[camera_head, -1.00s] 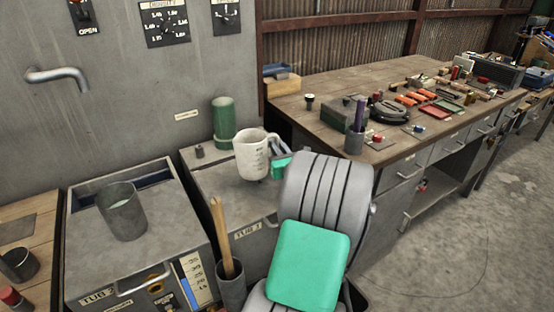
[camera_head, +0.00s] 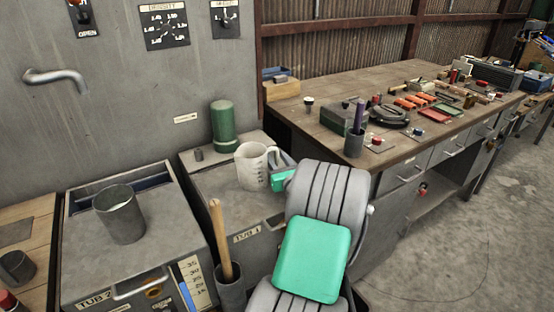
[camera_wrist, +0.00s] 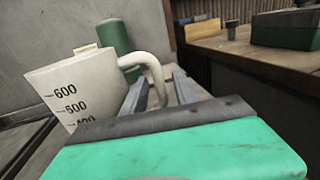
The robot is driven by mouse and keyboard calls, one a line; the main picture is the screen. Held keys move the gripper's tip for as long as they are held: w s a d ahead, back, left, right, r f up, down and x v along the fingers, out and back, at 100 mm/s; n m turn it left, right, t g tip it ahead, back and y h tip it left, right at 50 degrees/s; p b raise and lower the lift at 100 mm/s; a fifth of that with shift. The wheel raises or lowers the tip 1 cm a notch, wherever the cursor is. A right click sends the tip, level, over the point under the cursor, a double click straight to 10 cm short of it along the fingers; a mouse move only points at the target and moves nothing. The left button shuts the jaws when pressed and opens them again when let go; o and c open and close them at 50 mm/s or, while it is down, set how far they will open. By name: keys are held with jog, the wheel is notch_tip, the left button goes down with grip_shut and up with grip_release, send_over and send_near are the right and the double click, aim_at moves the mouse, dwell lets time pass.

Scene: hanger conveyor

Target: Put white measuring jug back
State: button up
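The white measuring jug (camera_head: 251,169) is upright on the grey top of tub 1 (camera_head: 213,191), in front of a green cylinder. In the wrist view the jug (camera_wrist: 85,92) shows black volume marks, and its handle points toward my gripper. My gripper (camera_head: 285,164), with green pads on the wrist, is at the right side of the jug. In the wrist view its two grey fingers (camera_wrist: 160,85) stand apart, one on each side of the handle, with gaps visible. The contact under the jug is not clear in the wrist view.
A green cylinder (camera_head: 224,127) stands behind the jug. A grey cup (camera_head: 121,215) is on tub 2, left. A wooden-handled tool (camera_head: 220,240) stands in a holder in front. A cluttered workbench (camera_head: 330,87) is at the right. Tub 1's top is free left of the jug.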

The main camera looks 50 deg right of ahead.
jog(key=shift+r, duration=0.2)
jog(key=v, duration=1.1)
jog(key=shift+s+d+b, duration=0.1)
jog(key=shift+b, duration=0.2)
jog(key=shift+s+a, duration=0.3)
jog(key=shift+s, duration=0.1)
